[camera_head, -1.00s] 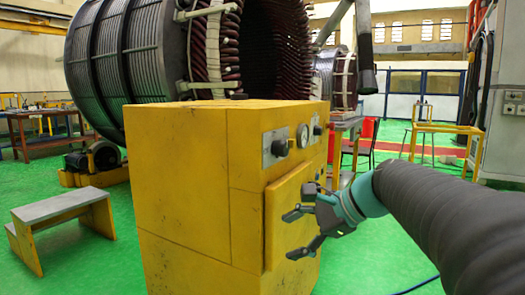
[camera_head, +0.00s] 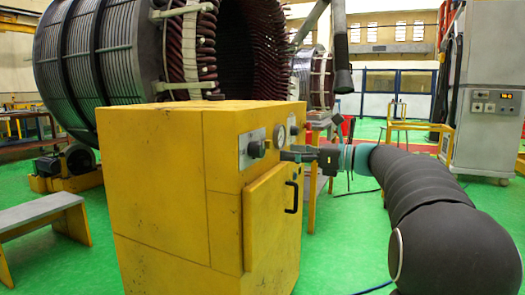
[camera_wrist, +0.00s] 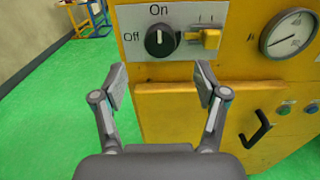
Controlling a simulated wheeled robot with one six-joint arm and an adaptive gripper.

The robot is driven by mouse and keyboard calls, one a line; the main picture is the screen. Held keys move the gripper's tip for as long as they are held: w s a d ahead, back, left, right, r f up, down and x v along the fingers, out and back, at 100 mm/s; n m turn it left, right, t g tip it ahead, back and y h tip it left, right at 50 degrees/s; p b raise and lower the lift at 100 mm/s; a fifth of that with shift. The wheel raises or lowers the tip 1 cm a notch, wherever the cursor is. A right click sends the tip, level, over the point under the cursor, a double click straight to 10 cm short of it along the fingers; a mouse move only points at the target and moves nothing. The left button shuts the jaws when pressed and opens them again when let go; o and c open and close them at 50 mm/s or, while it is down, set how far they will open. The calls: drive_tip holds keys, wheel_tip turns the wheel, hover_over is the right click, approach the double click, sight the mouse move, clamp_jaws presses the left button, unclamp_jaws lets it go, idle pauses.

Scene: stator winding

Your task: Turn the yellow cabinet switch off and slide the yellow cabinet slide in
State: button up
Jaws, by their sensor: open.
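The yellow cabinet (camera_head: 160,190) stands at centre left in the head view. Its black round switch knob (camera_wrist: 161,41) sits on a grey plate in the wrist view, with "On" above and "Off" to its left. A light mark on the knob points up toward "On". The yellow slide (camera_wrist: 208,38) is right of the knob on the same plate; how far out it is I cannot tell. The knob also shows in the head view (camera_head: 256,149). My gripper (camera_wrist: 160,76) is open and empty, below and in front of the knob, apart from it.
A round gauge (camera_wrist: 288,34) is right of the slide. The cabinet door (camera_head: 262,225) below has a black handle (camera_head: 291,197). A large stator (camera_head: 110,60) stands behind the cabinet. A grey step bench (camera_head: 40,215) is at left.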

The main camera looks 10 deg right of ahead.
sight(263, 150)
drive_tip(key=x, duration=0.8)
drive_tip(key=shift+w+a, duration=0.2)
drive_tip(key=c, duration=1.2)
